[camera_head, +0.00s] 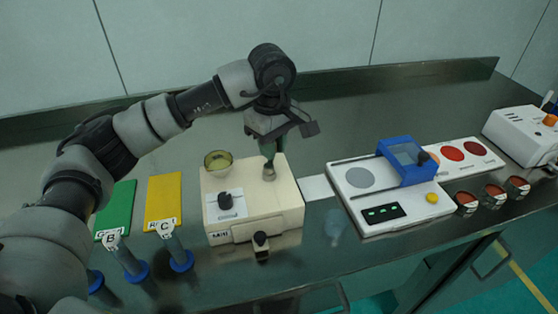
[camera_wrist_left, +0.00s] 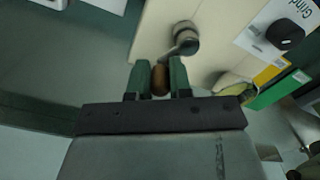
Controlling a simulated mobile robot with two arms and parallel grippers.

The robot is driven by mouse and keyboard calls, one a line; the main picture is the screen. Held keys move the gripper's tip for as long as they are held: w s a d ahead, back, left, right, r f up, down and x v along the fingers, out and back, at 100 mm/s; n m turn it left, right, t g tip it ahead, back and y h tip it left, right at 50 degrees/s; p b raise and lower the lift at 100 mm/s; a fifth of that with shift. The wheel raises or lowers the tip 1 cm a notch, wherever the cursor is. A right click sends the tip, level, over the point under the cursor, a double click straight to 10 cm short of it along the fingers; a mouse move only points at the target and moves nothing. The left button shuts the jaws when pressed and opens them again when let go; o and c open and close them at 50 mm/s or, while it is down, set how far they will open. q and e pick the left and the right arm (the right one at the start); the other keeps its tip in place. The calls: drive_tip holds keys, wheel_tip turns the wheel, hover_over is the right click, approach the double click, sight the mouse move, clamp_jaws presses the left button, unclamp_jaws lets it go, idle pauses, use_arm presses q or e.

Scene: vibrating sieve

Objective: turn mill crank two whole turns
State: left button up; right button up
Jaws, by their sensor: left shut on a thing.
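The mill (camera_head: 280,208) is a cream box with a black dial on a label, standing on the dark bench in the middle of the head view. Its crank (camera_head: 269,174) is on top. In the left wrist view the metal crank arm (camera_wrist_left: 182,46) runs from a round hub on the mill (camera_wrist_left: 150,30) to a brown handle (camera_wrist_left: 160,82). My left gripper (camera_head: 268,158) comes down from above, and its green fingers (camera_wrist_left: 160,78) are shut around the brown handle. In the head view the fingers hide the handle. My right gripper is not in view.
An olive bowl (camera_head: 217,160) sits at the mill's left back corner. Left are green (camera_head: 116,208) and yellow (camera_head: 164,195) mats and tubes with blue bases (camera_head: 181,262). Right is a white device with a blue frame (camera_head: 406,160). The bench behind the mill is clear.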

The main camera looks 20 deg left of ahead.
use_arm(q)
drive_tip(key=shift+s+d, duration=0.1)
drive_tip(key=shift+d, duration=0.7)
drive_tip(key=shift+s+d, duration=0.5)
drive_tip(key=shift+d, duration=0.25)
drive_tip(key=shift+r, duration=0.1)
drive_tip(key=o, duration=0.8)
wheel_tip(320, 180, up, 7)
drive_tip(key=p, duration=0.3)
